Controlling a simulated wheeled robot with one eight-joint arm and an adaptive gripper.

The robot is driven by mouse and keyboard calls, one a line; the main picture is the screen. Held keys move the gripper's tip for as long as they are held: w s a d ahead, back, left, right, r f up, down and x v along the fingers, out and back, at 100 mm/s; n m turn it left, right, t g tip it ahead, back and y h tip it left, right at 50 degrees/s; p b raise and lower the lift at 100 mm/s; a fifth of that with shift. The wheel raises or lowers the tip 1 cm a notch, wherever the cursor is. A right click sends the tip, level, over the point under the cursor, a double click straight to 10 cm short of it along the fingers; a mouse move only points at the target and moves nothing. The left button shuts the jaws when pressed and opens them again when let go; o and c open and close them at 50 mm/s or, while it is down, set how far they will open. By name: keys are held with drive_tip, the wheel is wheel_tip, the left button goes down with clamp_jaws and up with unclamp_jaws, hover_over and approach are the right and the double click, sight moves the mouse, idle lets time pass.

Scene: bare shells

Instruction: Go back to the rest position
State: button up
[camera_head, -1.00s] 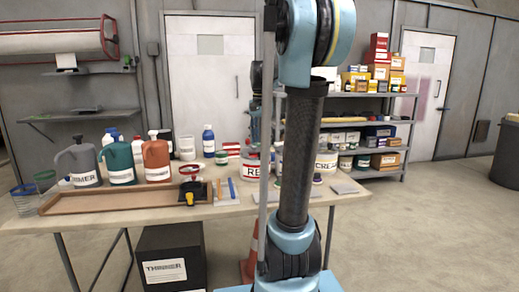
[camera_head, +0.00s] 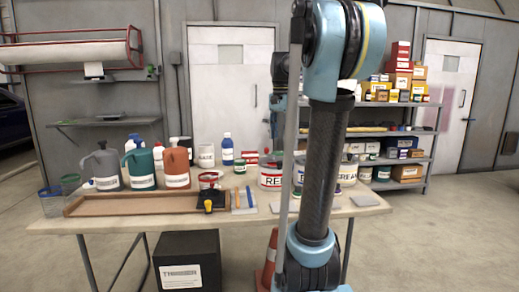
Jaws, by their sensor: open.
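My arm (camera_head: 321,170) stands upright right of the middle of the head view, in front of the table. It rises to a large light blue joint (camera_head: 337,50) at the top edge. A farther part of my arm (camera_head: 279,100) shows behind it, over the table's back edge. My gripper itself cannot be made out; the upright links hide that area. I see nothing held.
The work table (camera_head: 130,222) bears several jugs, a wooden tray (camera_head: 72,207), cans and small tools. A black box (camera_head: 187,262) and an orange cone (camera_head: 271,250) stand below. Stocked shelves (camera_head: 400,132) stand behind at right. Floor at right (camera_head: 450,230) is clear.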

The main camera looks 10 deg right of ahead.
drive_tip(key=s+a+f+n+t, duration=0.2)
drive_tip(key=s+f+n, duration=0.7)
drive_tip(key=s+f, duration=1.8)
drive_tip(key=shift+s+a+f, duration=0.3)
drive_tip(key=shift+f, duration=0.5)
drive_tip(key=shift+w+f, duration=0.2)
drive_tip(key=shift+w, duration=0.25)
